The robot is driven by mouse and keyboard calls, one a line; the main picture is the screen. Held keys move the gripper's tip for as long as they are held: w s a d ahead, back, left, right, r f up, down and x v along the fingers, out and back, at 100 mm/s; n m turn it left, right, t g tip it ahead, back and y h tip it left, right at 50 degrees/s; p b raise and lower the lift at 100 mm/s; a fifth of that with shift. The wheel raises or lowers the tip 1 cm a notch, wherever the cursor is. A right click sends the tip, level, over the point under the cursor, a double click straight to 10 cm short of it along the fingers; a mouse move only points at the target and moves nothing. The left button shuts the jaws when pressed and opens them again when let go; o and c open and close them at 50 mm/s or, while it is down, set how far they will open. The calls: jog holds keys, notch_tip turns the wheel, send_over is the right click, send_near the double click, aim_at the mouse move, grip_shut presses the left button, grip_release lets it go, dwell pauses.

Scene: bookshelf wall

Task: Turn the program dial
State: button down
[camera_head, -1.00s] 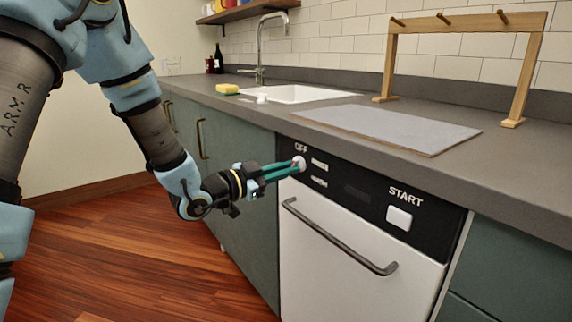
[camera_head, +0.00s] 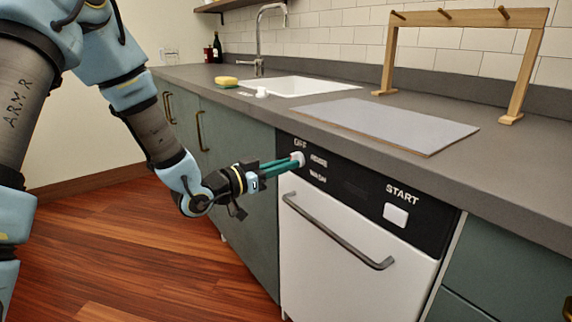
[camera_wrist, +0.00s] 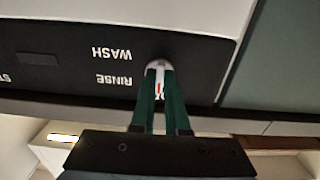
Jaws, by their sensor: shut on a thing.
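The program dial (camera_head: 298,159) is a small white knob at the left end of the dishwasher's black control panel (camera_head: 355,191), beside the labels OFF, RINSE and WASH. My gripper (camera_head: 293,162) is shut on the dial, with its green fingers reaching it from the left. In the wrist view the dial (camera_wrist: 158,64) shows between the fingertips, with a small red mark and part of the OFF label visible between the fingers. RINSE and WASH are readable beside it. The fingers hide part of the dial, so I cannot tell exactly where it points.
The white dishwasher door (camera_head: 330,260) has a dark bar handle (camera_head: 337,232) below the panel. A white START button (camera_head: 395,215) is on the right. The grey countertop (camera_head: 500,165) overhangs the panel. A green cabinet (camera_head: 235,190) is on the left.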

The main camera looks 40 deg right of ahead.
jog(key=shift+f, duration=0.1)
jog(key=c, duration=0.9)
grip_release()
jog(key=a, duration=1)
jog(key=shift+w+a, duration=0.3)
jog(key=shift+a, duration=0.1)
